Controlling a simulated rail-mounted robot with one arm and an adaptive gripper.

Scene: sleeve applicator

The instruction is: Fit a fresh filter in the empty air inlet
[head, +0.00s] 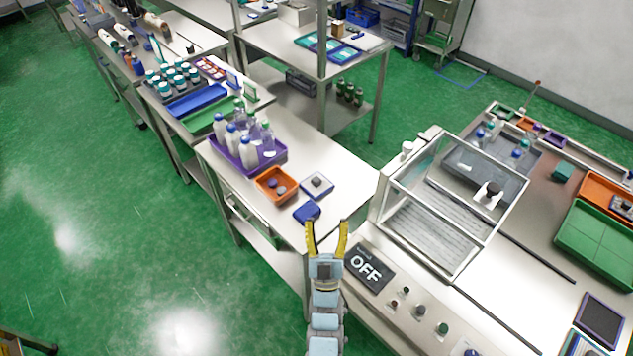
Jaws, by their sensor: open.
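My gripper (326,228) shows in the head view at the lower middle. Its two yellow fingers are apart, with nothing between them. It is near the front right end of the steel bench, left of the glass-covered machine (455,205). Small dark round parts lie in an orange tray (263,195) on that bench, up and left of my gripper. A pale square tray (313,192) beside it holds a dark piece. A dark blue block (307,213) lies just beyond my left finger. I cannot tell which of these is a filter, nor make out the air inlet.
A purple crate (240,172) of bottles stands behind the orange tray. A black OFF sign (368,268) and several knobs are on the machine's front, right of my gripper. A green tray (598,240) lies at the far right. Green floor (130,250) is open at left.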

